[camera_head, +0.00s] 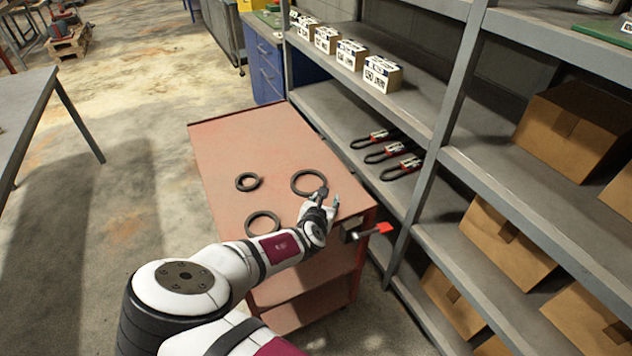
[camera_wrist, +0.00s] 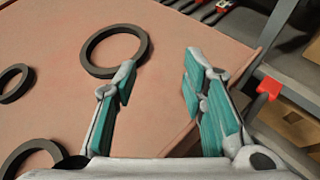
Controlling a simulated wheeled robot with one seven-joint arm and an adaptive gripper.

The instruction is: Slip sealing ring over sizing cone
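Three dark rings lie flat and apart on a reddish cart top (camera_head: 230,140). The largest ring (camera_head: 294,184) is at the right, just beyond my gripper; it also shows in the wrist view (camera_wrist: 86,50). A smaller ring (camera_head: 240,184) is to its left (camera_wrist: 20,98). Another ring (camera_head: 262,214) lies nearer my arm, cut off in the wrist view (camera_wrist: 35,145). My gripper (camera_wrist: 160,70) is open and empty over the cart's right part; it also shows in the head view (camera_head: 330,201). Its left fingertip overlaps the largest ring's near edge in the wrist view; contact cannot be told. I cannot make out a sizing cone.
Grey shelving (camera_head: 445,130) stands along the cart's right side, with small boxes (camera_head: 382,74), packaged belts (camera_head: 400,168) and cartons (camera_head: 575,128). A red-ended part (camera_head: 378,229) sticks out at the cart's near right corner. The cart top's far left part is clear.

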